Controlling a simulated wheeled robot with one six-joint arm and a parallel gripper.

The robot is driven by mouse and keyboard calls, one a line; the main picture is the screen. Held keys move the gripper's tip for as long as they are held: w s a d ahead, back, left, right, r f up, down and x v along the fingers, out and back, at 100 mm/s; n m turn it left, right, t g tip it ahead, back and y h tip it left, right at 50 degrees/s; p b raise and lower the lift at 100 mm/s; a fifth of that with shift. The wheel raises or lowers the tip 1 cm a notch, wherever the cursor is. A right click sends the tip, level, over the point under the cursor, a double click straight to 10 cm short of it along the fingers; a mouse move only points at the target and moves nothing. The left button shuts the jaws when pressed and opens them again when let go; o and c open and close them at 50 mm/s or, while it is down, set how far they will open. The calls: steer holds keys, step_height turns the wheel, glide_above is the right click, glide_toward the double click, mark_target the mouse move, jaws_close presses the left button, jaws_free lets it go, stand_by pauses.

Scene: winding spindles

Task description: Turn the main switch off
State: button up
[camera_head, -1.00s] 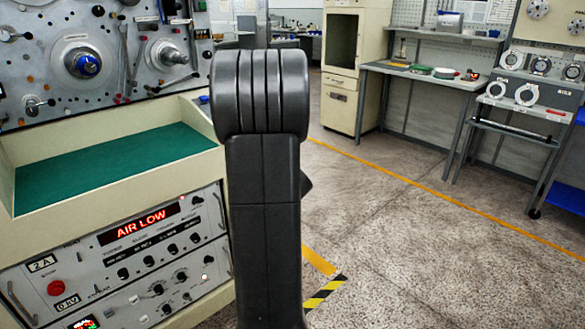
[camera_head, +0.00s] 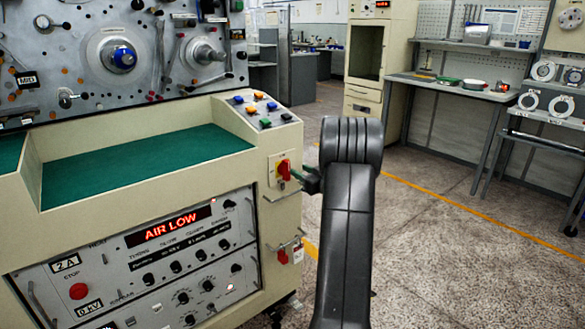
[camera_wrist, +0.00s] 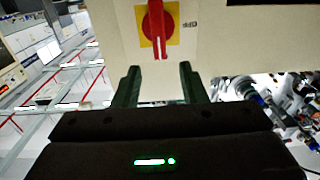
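The main switch (camera_head: 284,170) is a red rotary handle on a yellow plate, on the corner panel of the cream console. It also shows at the top of the wrist view (camera_wrist: 158,30), where the handle points straight down the picture. My gripper (camera_head: 299,178) is just right of the switch in the head view. In the wrist view my gripper (camera_wrist: 159,70) has its two dark green fingers spread, with nothing between them. The handle's lower tip lies between and slightly beyond the fingertips; I see no contact.
A metal rail handle (camera_head: 282,196) sits below the switch, and a second red knob (camera_head: 283,257) is lower on the console. Coloured buttons (camera_head: 259,108) are on top. A red stop button (camera_head: 78,291) is on the front panel. Floor to the right is clear.

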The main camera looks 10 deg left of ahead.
mark_target(289, 164)
steer(key=x, duration=0.6)
steer(key=shift+c, duration=0.5)
jaws_close()
